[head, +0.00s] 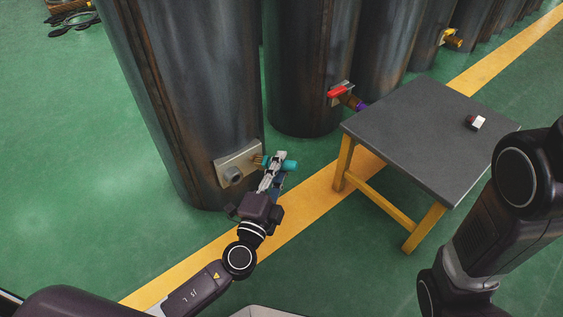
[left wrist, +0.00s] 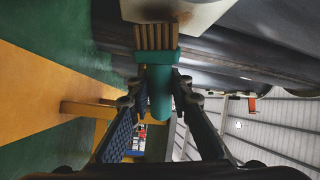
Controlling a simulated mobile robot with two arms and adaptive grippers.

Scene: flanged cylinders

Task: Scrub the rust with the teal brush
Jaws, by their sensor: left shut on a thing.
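My left gripper (head: 273,172) is shut on the teal brush (head: 290,166), beside the nearest dark cylinder (head: 205,110). In the left wrist view the brush handle (left wrist: 160,95) sits between both fingers, with its tan bristles (left wrist: 155,37) pointing at a pale plate (left wrist: 205,13). A brown rust patch (left wrist: 165,14) shows on the plate above the bristles. The bristle tips are at the plate; I cannot tell whether they touch. My right gripper is out of view; only its arm shows.
A grey-topped table (head: 420,130) with yellow legs stands to the right, with a small red-and-white object (head: 475,122) on it. More cylinders (head: 310,60) stand behind, one with a red-handled valve (head: 340,92). A yellow line (head: 315,205) crosses the green floor.

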